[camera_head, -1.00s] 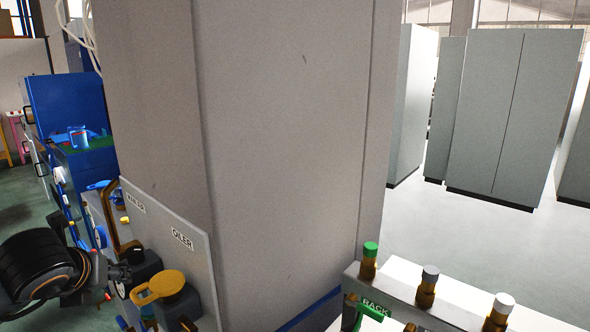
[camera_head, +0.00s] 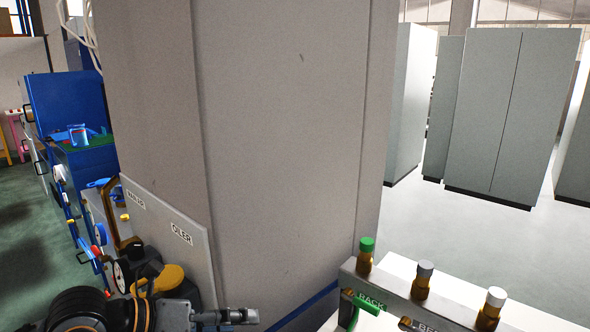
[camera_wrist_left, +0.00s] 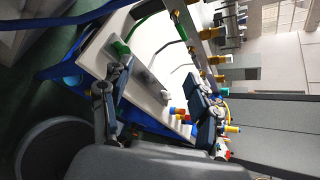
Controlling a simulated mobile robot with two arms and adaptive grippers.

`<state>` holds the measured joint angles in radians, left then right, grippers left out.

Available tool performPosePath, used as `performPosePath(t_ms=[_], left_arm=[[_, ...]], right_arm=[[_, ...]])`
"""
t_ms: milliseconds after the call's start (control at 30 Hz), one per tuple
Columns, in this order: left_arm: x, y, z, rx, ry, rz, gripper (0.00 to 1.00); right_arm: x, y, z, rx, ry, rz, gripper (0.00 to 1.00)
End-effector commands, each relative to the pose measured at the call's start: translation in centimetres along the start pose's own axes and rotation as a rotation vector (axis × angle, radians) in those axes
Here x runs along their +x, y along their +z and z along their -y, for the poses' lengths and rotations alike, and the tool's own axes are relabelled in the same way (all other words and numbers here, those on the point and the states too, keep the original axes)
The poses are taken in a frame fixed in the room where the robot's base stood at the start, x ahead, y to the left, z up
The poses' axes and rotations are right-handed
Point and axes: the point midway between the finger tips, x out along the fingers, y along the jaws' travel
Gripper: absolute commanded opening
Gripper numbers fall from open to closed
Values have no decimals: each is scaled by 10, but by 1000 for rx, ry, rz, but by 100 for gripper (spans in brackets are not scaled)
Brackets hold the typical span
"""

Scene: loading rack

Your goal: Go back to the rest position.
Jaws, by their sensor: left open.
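My left gripper (camera_head: 238,316) is low in the head view, in front of the foot of the big grey cabinet, with its fingers pointing right. In the left wrist view its two fingers (camera_wrist_left: 157,105) stand wide apart with nothing between them. The rack panel and white surface lie beyond the fingers there. My left arm fills the bottom left corner of the head view and hides part of the filler and oiler equipment. My right gripper is in neither view.
A grey cabinet (camera_head: 285,130) fills the middle. The oiler panel (camera_head: 190,225) and a yellow lid (camera_head: 168,279) are at lower left. The rack panel (camera_head: 395,298) with green, grey and white-topped fittings is at lower right. Open floor (camera_head: 440,225) lies behind it.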

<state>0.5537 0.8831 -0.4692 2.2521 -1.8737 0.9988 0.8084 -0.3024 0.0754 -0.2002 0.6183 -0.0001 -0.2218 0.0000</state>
Motion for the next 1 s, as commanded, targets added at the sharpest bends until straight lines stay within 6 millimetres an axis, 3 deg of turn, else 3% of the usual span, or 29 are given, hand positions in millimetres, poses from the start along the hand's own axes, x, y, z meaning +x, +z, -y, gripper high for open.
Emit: performPosePath(t_ms=[33, 133, 200, 300, 367, 433, 567, 600, 667, 700, 800, 900, 1000], left_arm=[[8, -12, 35, -62, -180, 8, 61], [-3, -9, 93, -224, -511, 95, 61], [-20, 6, 115, -372, -703, 194, 61], [-50, 36, 114, -631, -907, 380, 61], [-66, 53, 94, -808, -982, 510, 61], [-79, 65, 56, -1032, -1019, 671, 61], [-84, 52, -39, -1465, -935, 959, 61], [-82, 39, -67, -1585, -876, 1032, 61], [-77, 12, -104, -1754, -767, 1123, 61], [-72, -9, -126, -1862, -684, 1174, 61], [-61, -71, -168, -2104, -442, 1262, 61], [-52, -132, -190, -2289, -198, 1296, 61], [-46, -185, -197, -2424, 20, 1293, 61]], right_arm=[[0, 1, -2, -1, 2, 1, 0], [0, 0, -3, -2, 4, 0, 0], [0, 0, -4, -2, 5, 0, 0], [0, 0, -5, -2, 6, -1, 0], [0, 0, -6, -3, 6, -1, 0], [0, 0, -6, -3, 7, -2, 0], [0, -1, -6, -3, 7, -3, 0], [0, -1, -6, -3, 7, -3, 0], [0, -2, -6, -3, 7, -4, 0], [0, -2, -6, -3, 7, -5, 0], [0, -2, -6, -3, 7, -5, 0], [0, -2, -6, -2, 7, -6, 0], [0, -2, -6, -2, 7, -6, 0]])
